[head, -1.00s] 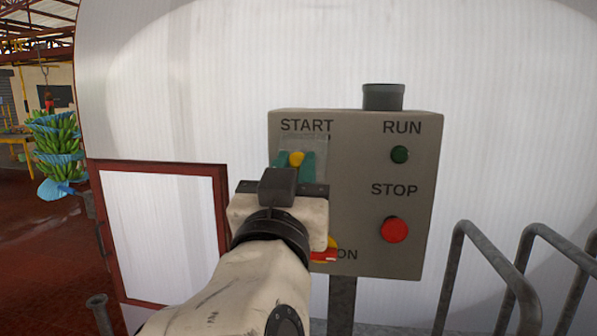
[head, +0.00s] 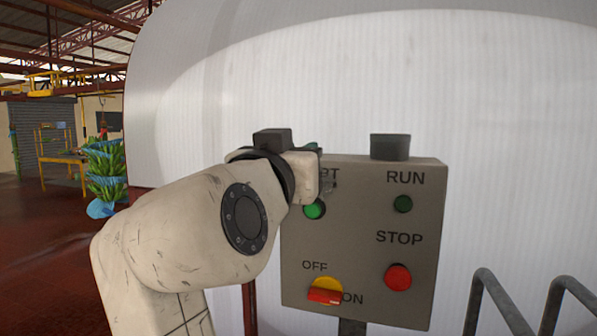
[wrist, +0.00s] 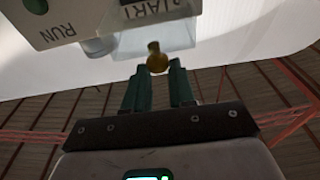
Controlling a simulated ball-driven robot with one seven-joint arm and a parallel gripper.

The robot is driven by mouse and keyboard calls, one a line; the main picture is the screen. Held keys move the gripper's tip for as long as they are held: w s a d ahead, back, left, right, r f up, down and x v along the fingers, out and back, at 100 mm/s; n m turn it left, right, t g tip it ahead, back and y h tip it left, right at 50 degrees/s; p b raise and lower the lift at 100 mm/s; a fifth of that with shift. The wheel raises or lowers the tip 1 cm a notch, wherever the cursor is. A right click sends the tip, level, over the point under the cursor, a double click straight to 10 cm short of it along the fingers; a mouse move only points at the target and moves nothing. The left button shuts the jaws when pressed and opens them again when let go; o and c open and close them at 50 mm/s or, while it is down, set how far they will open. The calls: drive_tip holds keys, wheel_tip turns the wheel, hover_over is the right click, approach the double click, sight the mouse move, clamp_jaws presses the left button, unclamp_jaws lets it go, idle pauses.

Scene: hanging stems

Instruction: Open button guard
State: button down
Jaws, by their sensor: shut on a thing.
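The grey control box (head: 362,260) carries a green START button (head: 314,210), which shows uncovered under the partly hidden START label. The clear guard (wrist: 168,36) is swung up and stands out from the box's top edge in the wrist view. Its yellow-brown knob (wrist: 157,62) sits between the green fingertips of my gripper (wrist: 158,73), which is shut on it. In the head view my gripper (head: 312,150) is at the box's upper left corner, and my wrist hides most of the guard there.
The box also has a RUN lamp (head: 403,204), a red STOP button (head: 398,277) and a red-and-yellow OFF/ON switch (head: 325,291). A dark cylinder (head: 390,147) stands on top. Metal railings (head: 482,300) are at right, a large white wall (head: 480,90) behind.

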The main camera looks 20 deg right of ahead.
drive_tip(key=shift+w+d+r+p, duration=0.25)
drive_tip(key=shift+w+r+p, duration=0.1)
drive_tip(key=shift+r, duration=0.3)
drive_tip(key=shift+w+d+r+p, duration=0.25)
drive_tip(key=shift+w+r+p, duration=0.05)
drive_tip(key=shift+r, duration=0.3)
drive_tip(key=shift+w+d+r, duration=0.1)
drive_tip(key=shift+w+r, duration=0.05)
drive_tip(key=shift+r, duration=0.05)
drive_tip(key=shift+w+d+g+y+p, duration=0.25)
drive_tip(key=shift+w+g+y+p, duration=0.1)
drive_tip(key=shift+g+y+p, duration=0.15)
drive_tip(key=shift+f, duration=0.15)
drive_tip(key=c, duration=1.2)
unclamp_jaws()
drive_tip(key=shift+w, duration=0.1)
drive_tip(key=shift+o, duration=1.1)
drive_tip(key=b+v, duration=0.3)
drive_tip(key=v, duration=0.8)
